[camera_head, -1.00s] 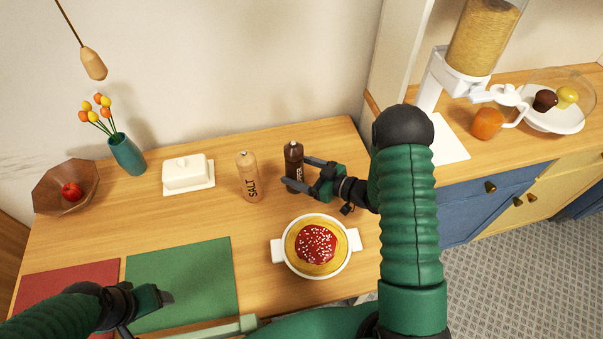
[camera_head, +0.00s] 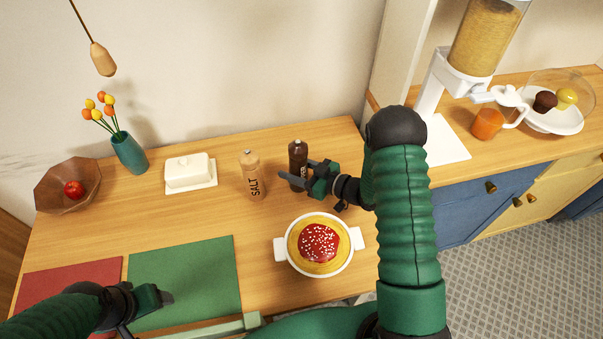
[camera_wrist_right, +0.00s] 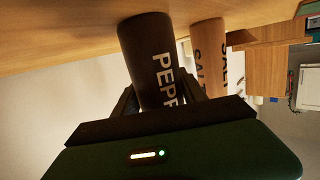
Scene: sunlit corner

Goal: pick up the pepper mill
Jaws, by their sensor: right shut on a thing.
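The dark brown pepper mill (camera_head: 297,154) stands upright on the wooden table in the head view. My right gripper (camera_head: 298,179) is shut on its lower body, coming from the right. In the right wrist view the mill (camera_wrist_right: 149,50) fills the space between the fingers, with part of its lettering showing. I cannot tell whether its base touches the table. The light wood salt mill (camera_head: 251,176) stands just left of it and also shows in the right wrist view (camera_wrist_right: 208,55). My left gripper (camera_head: 158,300) is over the green mat; its jaws are unclear.
A white pot with red-topped food (camera_head: 319,243) stands in front of the mills. A butter dish (camera_head: 188,172), teal vase (camera_head: 129,153) and wooden bowl (camera_head: 66,188) are at left. Green (camera_head: 190,277) and red (camera_head: 60,283) mats lie at front. The wall is behind.

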